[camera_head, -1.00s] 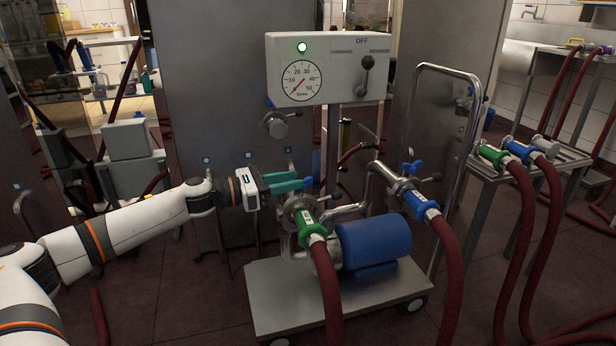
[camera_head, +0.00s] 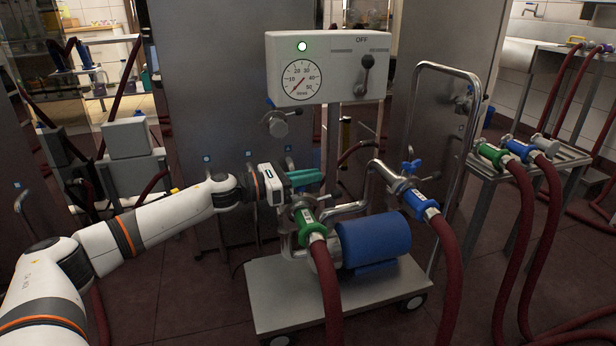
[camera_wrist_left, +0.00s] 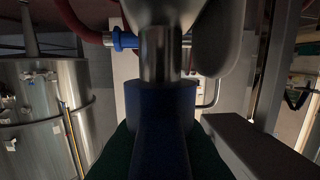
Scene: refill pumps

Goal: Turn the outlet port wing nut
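My left gripper (camera_head: 308,178), with teal fingers, reaches in from the left to the pipe fitting above the green hose coupling (camera_head: 309,222) on the pump cart. In the left wrist view a blue part (camera_wrist_left: 160,125), apparently a wing nut, lies between my fingers, green on both sides of it. Whether they press on it cannot be told. In the head view the fingers hide this spot. Another blue wing nut (camera_head: 411,167) sits on the right-hand port above the blue coupling (camera_head: 420,204), clear of my gripper. My right gripper is not in view.
The pump cart (camera_head: 275,300) carries a blue motor (camera_head: 374,241) and a control box (camera_head: 328,68) with a gauge and a lever near OFF. Red hoses hang in front. A metal rack (camera_head: 545,155) with hose ends stands right. A steel tank wall (camera_head: 230,70) stands behind.

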